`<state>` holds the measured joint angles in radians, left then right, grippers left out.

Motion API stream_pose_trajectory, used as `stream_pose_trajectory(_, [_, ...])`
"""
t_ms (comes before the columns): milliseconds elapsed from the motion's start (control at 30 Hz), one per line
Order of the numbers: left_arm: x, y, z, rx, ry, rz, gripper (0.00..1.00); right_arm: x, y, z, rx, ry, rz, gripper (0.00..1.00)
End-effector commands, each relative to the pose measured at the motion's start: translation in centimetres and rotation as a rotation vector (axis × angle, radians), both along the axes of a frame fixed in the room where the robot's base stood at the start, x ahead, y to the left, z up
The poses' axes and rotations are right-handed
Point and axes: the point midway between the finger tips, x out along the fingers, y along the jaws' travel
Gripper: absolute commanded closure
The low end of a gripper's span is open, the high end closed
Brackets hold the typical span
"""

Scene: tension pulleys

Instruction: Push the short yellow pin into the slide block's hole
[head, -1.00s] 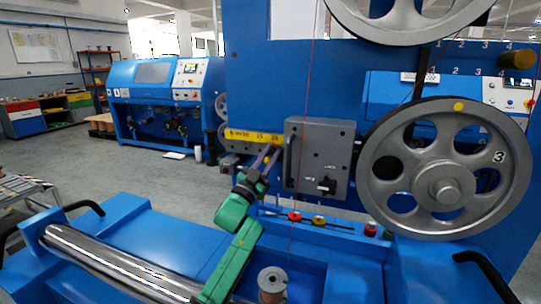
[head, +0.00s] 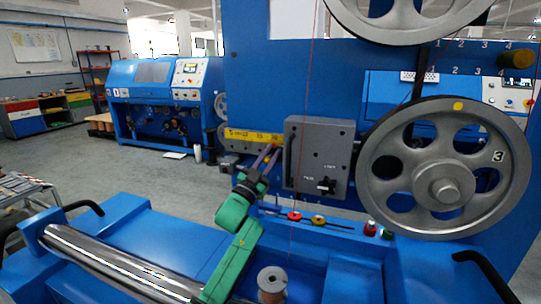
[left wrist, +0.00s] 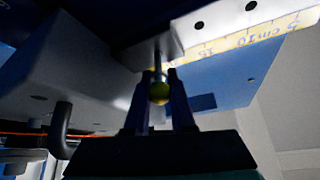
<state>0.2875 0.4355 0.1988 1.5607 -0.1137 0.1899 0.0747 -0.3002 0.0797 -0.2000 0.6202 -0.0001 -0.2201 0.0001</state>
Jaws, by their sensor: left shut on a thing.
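My left gripper (head: 268,155) reaches up at the left edge of the grey box-like block (head: 318,155) with a small black lever, just below the yellow scale. In the left wrist view its two dark fingers (left wrist: 160,92) are shut on the short yellow pin (left wrist: 159,93), gripping its round yellow head. The pin's metal shank points up to a pale grey block (left wrist: 152,48) in front of the scale, which seems to be the slide block. The shank's tip meets this block's edge; how deep it sits in the hole cannot be told. My right gripper is not in view.
A large spoked pulley (head: 445,168) stands to the right. A thin red wire hangs down in front of the grey block. A ledge (head: 340,226) below holds small coloured knobs. A copper spool (head: 271,285) and a steel roller (head: 115,265) are in front.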

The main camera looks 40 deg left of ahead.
Motion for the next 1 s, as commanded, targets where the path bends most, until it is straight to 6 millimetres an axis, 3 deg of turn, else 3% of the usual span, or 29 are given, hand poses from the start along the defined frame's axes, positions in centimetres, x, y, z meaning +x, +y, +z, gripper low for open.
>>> stream_pose_trajectory(367, [-0.2,0.0,0.0,0.0,0.0,0.0,1.0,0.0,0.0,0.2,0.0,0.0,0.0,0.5])
stream_pose_trajectory(1000, [-3.9,-1.3,0.0,0.0,0.0,0.0,1.0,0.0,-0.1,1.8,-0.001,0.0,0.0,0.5])
